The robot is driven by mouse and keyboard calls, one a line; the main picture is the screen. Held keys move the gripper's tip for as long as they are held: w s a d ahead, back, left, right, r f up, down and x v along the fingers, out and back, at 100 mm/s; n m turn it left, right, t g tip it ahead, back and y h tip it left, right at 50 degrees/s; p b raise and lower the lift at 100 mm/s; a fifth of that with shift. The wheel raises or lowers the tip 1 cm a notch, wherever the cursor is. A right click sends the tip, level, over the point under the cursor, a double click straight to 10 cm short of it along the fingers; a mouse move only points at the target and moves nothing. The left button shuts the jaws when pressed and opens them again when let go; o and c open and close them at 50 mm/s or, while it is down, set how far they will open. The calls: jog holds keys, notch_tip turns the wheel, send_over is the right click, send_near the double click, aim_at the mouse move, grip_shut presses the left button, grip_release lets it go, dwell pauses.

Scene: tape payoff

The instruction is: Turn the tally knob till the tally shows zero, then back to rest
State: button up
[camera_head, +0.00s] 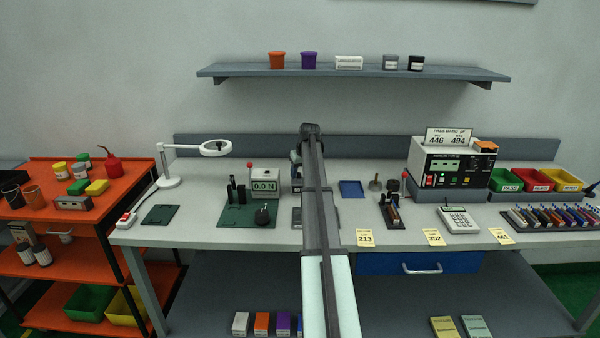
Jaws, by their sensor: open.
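My arm runs up the middle of the picture over the bench, and its far end bends down. My gripper (297,186) shows only as a small dark part at the arm's left edge, above the bench; its jaws are open and its fingertips are mostly hidden by the arm. A grey block (297,216) stands below it, partly behind the arm. I cannot pick out the tally or its number for certain. A black knob-like part (262,215) sits on the green plate (234,222) in front of a gauge (264,182) reading 0.0 N.
A lamp magnifier (215,148) stands at the left. Right of my arm are a blue tray (351,189), a dark rack (391,212), a meter (452,165), a calculator (458,219) and coloured bins (506,181). Yellow number tags (364,238) line the front edge.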

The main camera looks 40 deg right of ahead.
grip_shut()
dwell(0.4)
jog(key=m+h, duration=0.1)
jog(key=m, duration=0.2)
jog(key=m+g+h, duration=0.1)
jog(key=m, duration=0.1)
jog(key=shift+w+a+m, duration=0.15)
jog(key=shift+a+m, duration=0.05)
jog(key=shift+m, duration=0.2)
jog(key=m+g, duration=0.1)
jog(key=m, duration=0.2)
jog(key=m+g+h, duration=0.1)
jog(key=m, duration=0.2)
jog(key=shift+w+a, duration=0.1)
jog(key=shift+w, duration=0.1)
jog(key=shift+g, duration=0.3)
